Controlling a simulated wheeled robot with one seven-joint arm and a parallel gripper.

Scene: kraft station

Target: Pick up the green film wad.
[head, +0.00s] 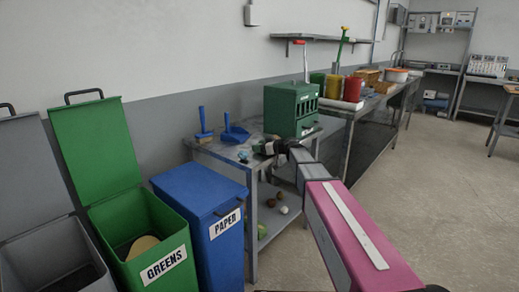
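My gripper (258,150) is at the end of my pink and grey arm, low over the table's top and well above that lump. It is dark and seen from behind, so I cannot see whether its fingers are open or hold anything. A small blue and white item (243,156) is just left of it.
The table top (212,149) also bears a blue brush (203,127), a blue dustpan (235,131) and a green slotted cabinet (291,107). Brown and white balls (283,210) lie below. An open GREENS bin (140,240) and closed PAPER bin (200,205) stand left. Right floor is clear.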

